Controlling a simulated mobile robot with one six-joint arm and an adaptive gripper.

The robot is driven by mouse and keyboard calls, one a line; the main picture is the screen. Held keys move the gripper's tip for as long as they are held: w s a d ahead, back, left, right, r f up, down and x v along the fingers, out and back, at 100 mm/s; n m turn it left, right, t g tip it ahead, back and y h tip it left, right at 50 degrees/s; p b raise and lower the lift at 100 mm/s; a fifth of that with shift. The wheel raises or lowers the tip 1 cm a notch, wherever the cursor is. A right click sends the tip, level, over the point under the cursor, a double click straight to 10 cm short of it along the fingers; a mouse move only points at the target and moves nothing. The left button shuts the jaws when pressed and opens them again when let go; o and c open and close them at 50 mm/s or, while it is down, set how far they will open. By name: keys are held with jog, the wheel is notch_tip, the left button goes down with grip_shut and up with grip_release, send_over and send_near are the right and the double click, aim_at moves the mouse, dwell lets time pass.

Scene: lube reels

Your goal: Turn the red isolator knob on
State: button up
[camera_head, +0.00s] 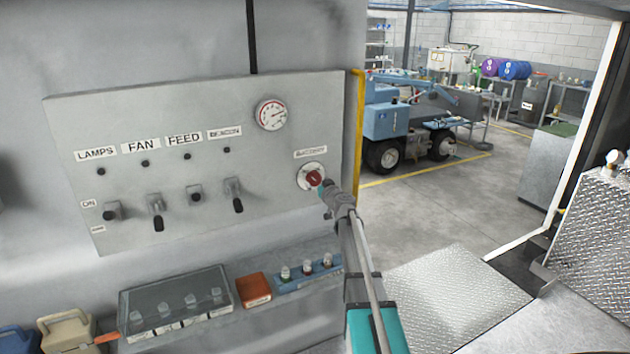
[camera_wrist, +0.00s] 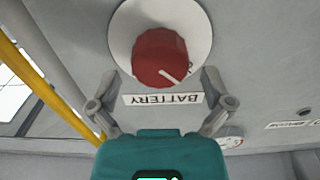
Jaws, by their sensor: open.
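The red isolator knob (camera_head: 314,178) sits on a round white plate at the lower right of the grey wall panel (camera_head: 120,180). In the wrist view the knob (camera_wrist: 160,56) has a pale pointer line slanting on its face, above an upside-down label reading BATTERY (camera_wrist: 162,99). My gripper (camera_head: 326,187) is at the knob's lower right in the head view. In the wrist view my gripper (camera_wrist: 160,88) is open, with one finger on either side of the label and knob. Whether the fingers touch the knob cannot be told.
Toggle switches (camera_head: 157,212) labelled lamps, fan, feed and beacon are at the panel's left. A gauge (camera_head: 271,114) is above the knob. A shelf below holds a clear-lidded box (camera_head: 175,300) and an orange box (camera_head: 253,290). A yellow rail (camera_head: 357,125) runs along the panel's right.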

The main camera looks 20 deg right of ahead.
jog(key=shift+w+a, duration=0.1)
jog(key=shift+w, duration=1.25)
jog(key=c, duration=1)
